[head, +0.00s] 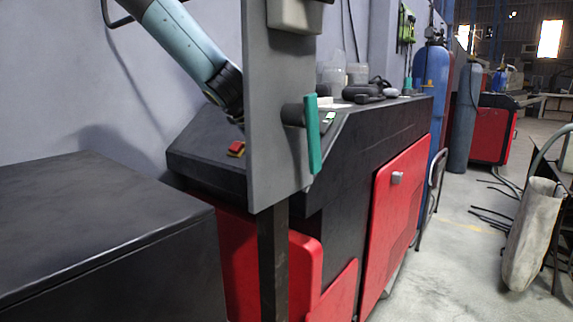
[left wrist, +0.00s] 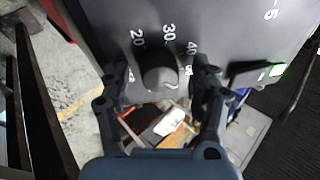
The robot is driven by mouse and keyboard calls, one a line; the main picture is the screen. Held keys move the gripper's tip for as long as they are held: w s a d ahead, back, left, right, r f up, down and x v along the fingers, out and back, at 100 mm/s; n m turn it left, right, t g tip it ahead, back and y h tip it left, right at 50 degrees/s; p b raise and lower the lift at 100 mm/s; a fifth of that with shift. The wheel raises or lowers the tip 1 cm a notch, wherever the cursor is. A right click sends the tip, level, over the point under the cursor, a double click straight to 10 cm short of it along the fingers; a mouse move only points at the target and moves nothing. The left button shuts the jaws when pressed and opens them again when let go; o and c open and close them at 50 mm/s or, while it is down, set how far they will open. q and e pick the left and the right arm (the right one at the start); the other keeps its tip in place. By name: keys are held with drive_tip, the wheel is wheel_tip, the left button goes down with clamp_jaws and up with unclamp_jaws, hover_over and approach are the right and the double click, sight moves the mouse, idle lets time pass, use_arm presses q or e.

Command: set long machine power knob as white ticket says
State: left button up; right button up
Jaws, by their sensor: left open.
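A dark round knob (left wrist: 160,72) stands on a dark grey panel (left wrist: 100,25) with white numbers 20, 30 and 40 around it. A small pale mark shows near the knob's lower edge. My left gripper (left wrist: 160,88) is open, one finger on each side of the knob; contact is unclear. In the head view my left arm comes down to the long black and red machine (head: 395,125), and its gripper is hidden behind a grey upright plate. A white piece (left wrist: 172,122) lies below the panel in the wrist view; I cannot tell whether it is the ticket. No ticket writing is readable.
The grey upright plate (head: 270,120) with a teal lever (head: 313,133) stands in front of the machine. A red button (head: 237,148) sits on its sloping console. A black cabinet (head: 90,225) fills the lower left. Open floor (head: 450,270) lies at right, beside gas cylinders (head: 464,115).

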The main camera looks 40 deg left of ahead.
use_arm(q)
drive_tip(key=shift+a, duration=0.15)
drive_tip(key=c, duration=1.1)
drive_tip(key=shift+c, duration=0.3)
drive_tip(key=shift+r+m+p, duration=0.2)
drive_tip(key=shift+m+p, duration=0.6)
drive_tip(key=shift+m, duration=0.4)
drive_tip(key=shift+f+m+g, duration=0.2)
drive_tip(key=shift+m+g, duration=0.2)
drive_tip(key=shift+m, duration=0.8)
use_arm(e)
drive_tip(key=shift+s+a+r, duration=0.1)
drive_tip(key=shift+a+r, duration=0.1)
drive_tip(key=shift+r, duration=0.8)
use_arm(q)
drive_tip(key=o, duration=1.2)
drive_tip(key=shift+c, duration=0.2)
use_arm(e)
drive_tip(key=shift+a, duration=0.1)
